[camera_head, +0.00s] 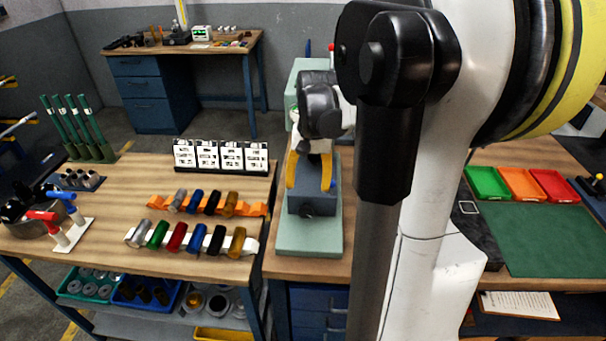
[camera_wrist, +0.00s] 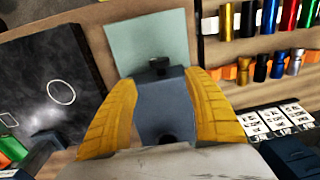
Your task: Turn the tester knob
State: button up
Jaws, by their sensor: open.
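The tester is a blue-grey block (camera_head: 312,199) on a pale green base plate (camera_head: 308,243). A small dark knob (camera_head: 306,211) sits on its front face. In the wrist view the block (camera_wrist: 160,100) lies between my fingers, and the dark knob (camera_wrist: 158,64) shows at its upper end, just beyond the fingertips. My gripper (camera_head: 309,180) is open, with its yellow fingers above the block, one towards each side. The fingers also show in the wrist view (camera_wrist: 160,75), apart and with nothing gripped. Whether they touch the block cannot be told.
Coloured rollers on an orange rack (camera_head: 248,208) and a white rack (camera_head: 134,237) stand left of the tester. A card stand (camera_head: 221,157) is behind them. Green, orange and red trays (camera_head: 487,183) and a green mat (camera_head: 555,240) are right of my arm.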

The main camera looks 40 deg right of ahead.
aim_at(306, 206)
jog(key=shift+w+a, duration=0.25)
jog(key=shift+w, duration=0.05)
notch_tip(306, 206, down, 11)
jog(key=b, duration=0.3)
jog(key=shift+s, duration=0.15)
jog(key=shift+r, duration=0.1)
